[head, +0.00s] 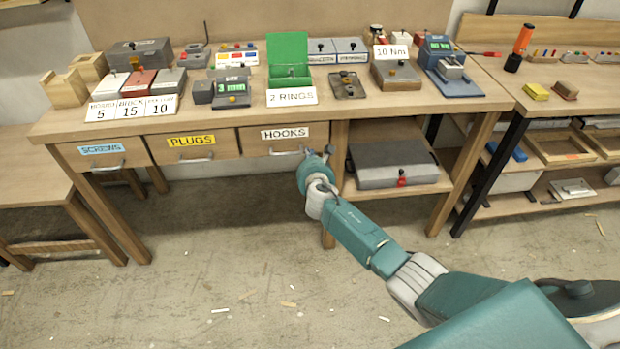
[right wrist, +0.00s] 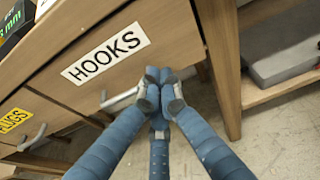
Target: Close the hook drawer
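The hook drawer (head: 262,141) is the right one of three drawers under the workbench, with a white HOOKS label (head: 285,133). In the head view its front looks about level with the drawer beside it; a small gap cannot be ruled out. Its metal bar handle (right wrist: 119,98) shows in the right wrist view. My right gripper (right wrist: 165,84) has its fingertips together at the lower right of the drawer front, by the handle's right end. The fingers hide that end, and contact is unclear. The right gripper also shows in the head view (head: 318,156). My left gripper is out of view.
The PLUGS drawer (head: 190,147) and SCREWS drawer (head: 103,153) are to the left and look shut. A bench leg (head: 338,180) and a shelf with a grey case (head: 390,165) are close on the right. The floor in front is clear except for small scraps.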

